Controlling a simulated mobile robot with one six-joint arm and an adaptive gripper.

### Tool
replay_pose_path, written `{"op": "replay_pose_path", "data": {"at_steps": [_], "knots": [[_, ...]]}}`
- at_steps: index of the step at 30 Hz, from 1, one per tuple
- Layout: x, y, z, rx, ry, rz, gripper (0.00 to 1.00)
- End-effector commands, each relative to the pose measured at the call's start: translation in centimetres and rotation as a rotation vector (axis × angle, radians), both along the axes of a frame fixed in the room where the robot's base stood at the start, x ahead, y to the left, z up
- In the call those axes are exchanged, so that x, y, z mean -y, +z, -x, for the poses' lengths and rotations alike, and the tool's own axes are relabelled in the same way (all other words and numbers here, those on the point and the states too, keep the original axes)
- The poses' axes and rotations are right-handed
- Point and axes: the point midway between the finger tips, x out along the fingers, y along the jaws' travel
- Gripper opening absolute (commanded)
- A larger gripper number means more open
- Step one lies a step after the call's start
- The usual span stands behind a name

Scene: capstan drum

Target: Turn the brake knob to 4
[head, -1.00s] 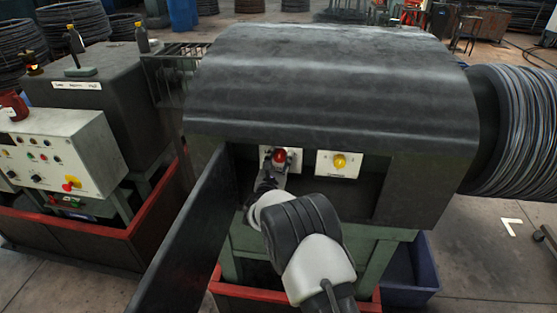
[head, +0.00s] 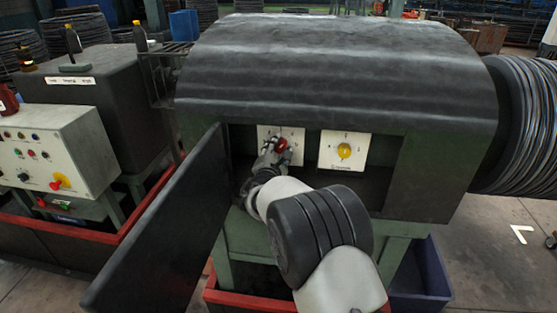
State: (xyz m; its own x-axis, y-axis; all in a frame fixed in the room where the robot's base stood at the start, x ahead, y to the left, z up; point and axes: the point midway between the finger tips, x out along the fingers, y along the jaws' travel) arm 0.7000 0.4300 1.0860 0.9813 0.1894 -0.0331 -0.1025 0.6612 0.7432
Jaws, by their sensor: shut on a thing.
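A red knob (head: 282,145) sits on a white dial plate (head: 265,132) in the open recess of the dark machine housing. My gripper (head: 277,150) is shut on the red knob, and my arm reaches up to it from below right. The gripper covers the lower part of this plate, and the plate's marks are too small to read. A yellow knob (head: 344,151) sits on a second white plate (head: 328,139) to the right, with small marks around it. Nothing touches the yellow knob. I cannot tell from the picture which plate is labelled brake.
A dark hinged door (head: 165,225) stands open to the left of the recess, close to my arm. A grey-white control box (head: 62,150) stands further left. A wire-wound drum (head: 530,125) is at the right, and a blue bin (head: 420,280) is below it.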

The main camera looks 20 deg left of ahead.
Motion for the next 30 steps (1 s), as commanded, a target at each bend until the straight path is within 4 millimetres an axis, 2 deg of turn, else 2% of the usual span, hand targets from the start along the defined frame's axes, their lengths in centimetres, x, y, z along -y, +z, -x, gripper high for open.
{"op": "replay_pose_path", "data": {"at_steps": [10,25,26,30], "knots": [[0.03,-0.01,-0.03,-0.029,-0.001,-0.124,0.13],[0.02,0.15,-0.04,-0.032,0.000,-0.139,0.13],[0.02,0.15,-0.04,-0.032,0.000,-0.139,0.39],[0.01,0.13,-0.04,-0.032,0.000,-0.139,0.48]]}}
